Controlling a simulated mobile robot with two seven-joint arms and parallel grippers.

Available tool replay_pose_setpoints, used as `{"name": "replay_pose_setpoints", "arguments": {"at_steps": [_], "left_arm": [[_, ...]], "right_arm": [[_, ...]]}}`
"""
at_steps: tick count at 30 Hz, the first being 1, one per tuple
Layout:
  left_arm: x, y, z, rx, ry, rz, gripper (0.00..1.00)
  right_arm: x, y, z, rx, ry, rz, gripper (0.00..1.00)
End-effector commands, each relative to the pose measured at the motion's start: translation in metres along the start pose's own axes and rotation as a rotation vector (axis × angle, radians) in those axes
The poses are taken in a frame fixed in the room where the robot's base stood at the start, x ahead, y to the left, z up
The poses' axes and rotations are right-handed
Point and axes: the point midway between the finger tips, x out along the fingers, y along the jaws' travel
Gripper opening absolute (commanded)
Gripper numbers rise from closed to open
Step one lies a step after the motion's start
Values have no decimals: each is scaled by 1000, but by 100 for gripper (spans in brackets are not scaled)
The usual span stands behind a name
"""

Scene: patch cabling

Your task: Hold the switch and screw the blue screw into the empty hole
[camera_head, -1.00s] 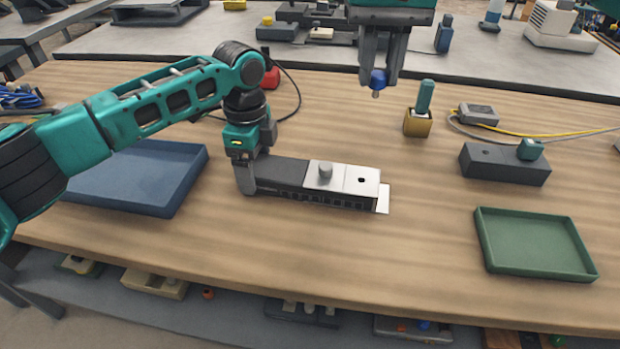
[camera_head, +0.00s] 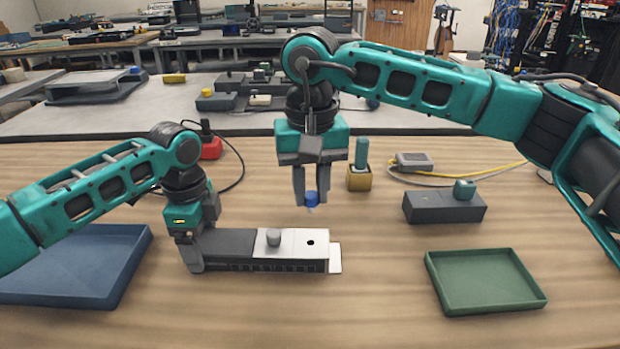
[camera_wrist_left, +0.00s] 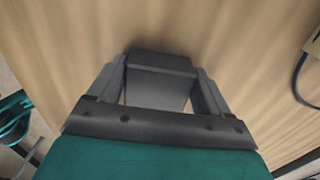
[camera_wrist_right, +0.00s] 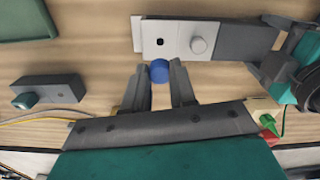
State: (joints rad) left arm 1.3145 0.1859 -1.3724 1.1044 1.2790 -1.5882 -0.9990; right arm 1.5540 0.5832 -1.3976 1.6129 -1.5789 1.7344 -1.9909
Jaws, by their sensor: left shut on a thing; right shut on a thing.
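The switch (camera_head: 240,243) is a long dark box with a light plate on its right part. The plate carries a grey round screw (camera_head: 273,239) and an empty dark hole (camera_head: 311,242). My left gripper (camera_head: 192,250) is shut on the switch's left end; it also shows in the left wrist view (camera_wrist_left: 160,80). My right gripper (camera_head: 311,195) is shut on the blue screw (camera_head: 311,199) and holds it above the table, behind the plate's hole. The right wrist view shows the blue screw (camera_wrist_right: 159,71) between the fingertips, apart from the hole (camera_wrist_right: 160,42).
A blue tray (camera_head: 135,262) lies at left and a green tray (camera_head: 485,311) at right. A dark block with a green knob (camera_head: 445,208), a gold block with a green-handled tool (camera_head: 359,181) and a grey box with cables (camera_head: 414,161) stand at back right.

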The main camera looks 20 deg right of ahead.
Motion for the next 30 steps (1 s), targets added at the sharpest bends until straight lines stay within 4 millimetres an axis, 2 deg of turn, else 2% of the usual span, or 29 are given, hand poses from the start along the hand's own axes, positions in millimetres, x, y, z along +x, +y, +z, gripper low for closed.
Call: {"name": "replay_pose_setpoints", "arguments": {"at_steps": [7, 21, 30], "left_arm": [[-1, 0, 0, 0, 1, -2, 48], [-1, 0, 0, 1, 1, -1, 48], [-1, 0, 0, 1, 1, -1, 48]], "right_arm": [[5, 0, 0, 0, -1, 0, 0], [47, 0, 0, 1, -2, 0, 0], [58, 0, 0, 0, 0, 1, 0]]}}
